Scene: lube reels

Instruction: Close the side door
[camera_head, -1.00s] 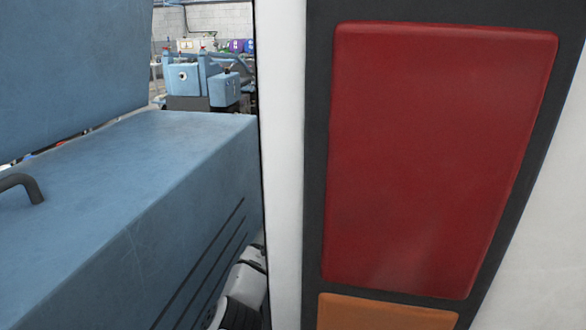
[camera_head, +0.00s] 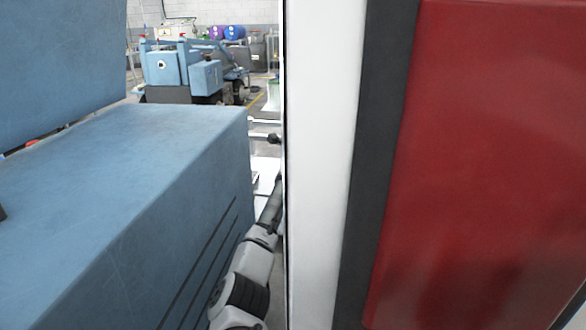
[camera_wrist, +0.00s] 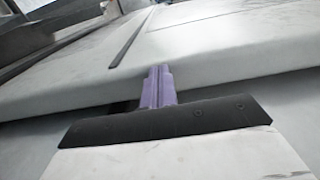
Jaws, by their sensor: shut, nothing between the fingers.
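In the wrist view, my gripper (camera_wrist: 158,72) has purple fingers that lie together with nothing between them. Its tips are at the lower edge of a broad pale panel (camera_wrist: 215,55), overlapping it in the picture; I cannot tell whether they touch it. A dark strip (camera_wrist: 130,40) runs along this panel. It may be the side door, but the close view does not make that certain.
A large blue box-shaped machine (camera_head: 130,190) fills the left of the head view, leaving a narrow gap to the white body.

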